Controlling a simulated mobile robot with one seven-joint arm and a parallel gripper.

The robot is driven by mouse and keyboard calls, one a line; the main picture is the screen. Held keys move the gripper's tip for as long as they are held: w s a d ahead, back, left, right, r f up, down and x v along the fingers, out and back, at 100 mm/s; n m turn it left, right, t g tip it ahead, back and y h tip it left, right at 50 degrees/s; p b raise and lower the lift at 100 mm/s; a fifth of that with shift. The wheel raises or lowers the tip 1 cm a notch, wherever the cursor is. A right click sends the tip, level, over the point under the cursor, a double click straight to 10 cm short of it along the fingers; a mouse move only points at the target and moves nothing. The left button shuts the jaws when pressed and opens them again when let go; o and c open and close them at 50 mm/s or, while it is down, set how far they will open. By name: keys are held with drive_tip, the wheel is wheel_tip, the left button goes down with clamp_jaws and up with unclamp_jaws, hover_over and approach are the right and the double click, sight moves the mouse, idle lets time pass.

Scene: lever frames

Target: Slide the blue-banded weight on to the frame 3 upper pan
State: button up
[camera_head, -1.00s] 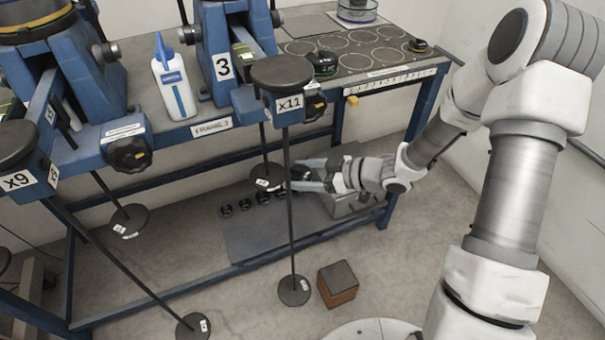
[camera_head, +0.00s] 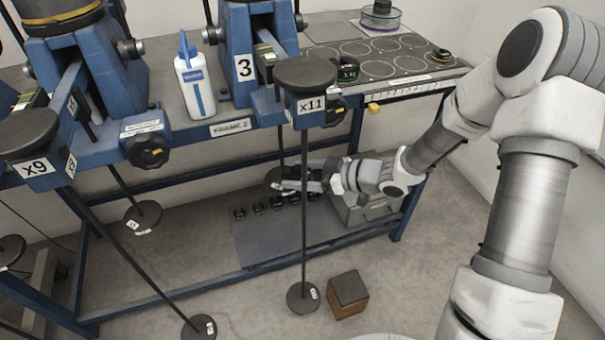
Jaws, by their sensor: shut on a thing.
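Frame 3 (camera_head: 243,68) is the blue stand marked 3 on the bench. Its round black upper pan (camera_head: 305,72), marked x11, sticks out over the bench's front edge. A rod under it carries a low disc (camera_head: 303,298). Another hanging disc (camera_head: 277,174) is farther back. My gripper (camera_head: 284,184) is low beneath the bench, at that back disc, pointing left. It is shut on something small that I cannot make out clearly. I cannot tell a blue band on any weight here, so I cannot say which is the blue-banded one.
Several small black weights (camera_head: 258,208) stand in a row on the grey low mat below my gripper. A grey box (camera_head: 370,210) stands under my wrist. A brown block (camera_head: 347,294) is on the floor. A white bottle (camera_head: 194,82) stands on the bench.

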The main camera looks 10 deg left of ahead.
sight(285, 179)
drive_tip(key=shift+w+a, duration=0.15)
drive_tip(key=shift+a, duration=0.25)
drive_tip(key=shift+w+a, duration=0.25)
drive_tip(key=shift+a, duration=0.4)
drive_tip(key=shift+w+a, duration=0.2)
drive_tip(key=shift+a, duration=0.3)
drive_tip(key=shift+w+a, duration=0.15)
drive_tip(key=shift+a, duration=0.35)
idle(0.6)
drive_tip(key=shift+f, duration=0.45)
idle(0.6)
drive_tip(key=o, duration=1.6)
drive_tip(key=shift+c, duration=0.2)
